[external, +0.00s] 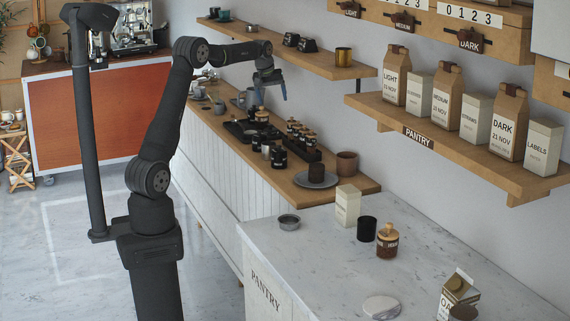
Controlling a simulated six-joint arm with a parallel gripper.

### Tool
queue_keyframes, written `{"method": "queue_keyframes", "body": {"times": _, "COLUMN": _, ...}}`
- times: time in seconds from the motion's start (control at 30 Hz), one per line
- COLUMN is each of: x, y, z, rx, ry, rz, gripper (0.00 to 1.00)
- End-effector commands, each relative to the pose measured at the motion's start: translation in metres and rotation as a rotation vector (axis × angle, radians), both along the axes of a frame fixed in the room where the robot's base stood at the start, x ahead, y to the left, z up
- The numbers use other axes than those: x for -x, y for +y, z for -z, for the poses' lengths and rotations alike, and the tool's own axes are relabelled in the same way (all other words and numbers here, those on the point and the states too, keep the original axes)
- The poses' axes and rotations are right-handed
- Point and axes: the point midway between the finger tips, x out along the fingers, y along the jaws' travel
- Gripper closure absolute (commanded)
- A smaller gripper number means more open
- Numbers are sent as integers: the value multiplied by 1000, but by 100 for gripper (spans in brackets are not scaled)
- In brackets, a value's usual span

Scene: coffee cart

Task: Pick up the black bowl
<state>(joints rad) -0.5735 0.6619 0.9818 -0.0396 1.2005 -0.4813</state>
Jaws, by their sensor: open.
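A small dark round vessel (316,168) sits on a dark grey plate (318,181) at the counter's near end, well to the right of and below my gripper in the picture. A black cup (367,229) stands upright on the marble top. Small dark items crowd the counter below my gripper, too small to tell apart.
Several lidded jars (302,136) and a brown pot (347,163) stand on the counter. A wooden shelf (290,58) with cups runs along the wall near my gripper.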

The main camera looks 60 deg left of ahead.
Motion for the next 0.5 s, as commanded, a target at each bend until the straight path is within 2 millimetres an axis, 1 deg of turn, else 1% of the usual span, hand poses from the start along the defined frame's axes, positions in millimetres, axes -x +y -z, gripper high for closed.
{"method": "queue_keyframes", "body": {"times": 0.03, "x": 12, "y": 27, "z": 1, "rx": -11, "ry": 36, "rz": 36, "gripper": 22}}
{"method": "queue_keyframes", "body": {"times": 0.1, "x": 28, "y": 56, "z": 0, "rx": -22, "ry": 88, "rz": 102, "gripper": 22}}
{"method": "queue_keyframes", "body": {"times": 0.2, "x": 49, "y": 87, "z": 0, "rx": -28, "ry": 145, "rz": 184, "gripper": 22}}
{"method": "queue_keyframes", "body": {"times": 0.3, "x": 63, "y": 105, "z": -1, "rx": -29, "ry": 179, "rz": 236, "gripper": 22}}
{"method": "queue_keyframes", "body": {"times": 0.33, "x": 65, "y": 108, "z": -1, "rx": -27, "ry": 186, "rz": 245, "gripper": 22}}
{"method": "queue_keyframes", "body": {"times": 0.43, "x": 69, "y": 112, "z": 4, "rx": -26, "ry": 198, "rz": 264, "gripper": 22}}
{"method": "queue_keyframes", "body": {"times": 0.5, "x": 68, "y": 113, "z": 13, "rx": -24, "ry": 200, "rz": 267, "gripper": 22}}
